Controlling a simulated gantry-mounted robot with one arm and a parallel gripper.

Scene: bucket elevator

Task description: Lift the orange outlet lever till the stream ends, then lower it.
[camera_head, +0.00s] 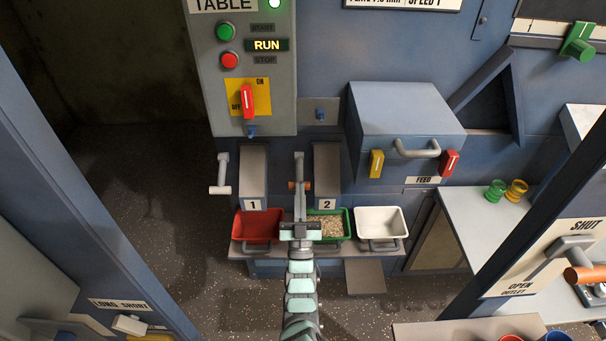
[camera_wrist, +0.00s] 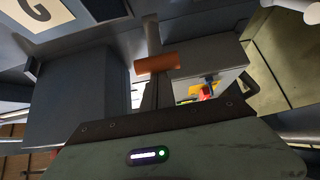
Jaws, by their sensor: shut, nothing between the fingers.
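A lever with an orange grip (camera_head: 292,185) stands out beside chute 2 (camera_head: 327,175), behind my gripper. The orange grip (camera_wrist: 157,64) also shows in the wrist view, just beyond the gripper and lying crosswise. My gripper (camera_head: 300,210) is shut and empty, in front of and below this grip; I cannot tell if it touches it. Another orange-handled lever (camera_head: 584,274) is at the right by a plate (camera_head: 535,262) marked SHUT, OPEN and OUTLET. The green tray (camera_head: 346,224) under chute 2 holds pale grain (camera_head: 326,225). I cannot make out a falling stream.
A red tray (camera_head: 256,227) stands under chute 1 (camera_head: 253,175); an empty white tray (camera_head: 380,222) stands at the right of the row. A pale-gripped lever (camera_head: 220,190) is left of chute 1. The RUN sign (camera_head: 267,45) is lit. Blue posts flank the area.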

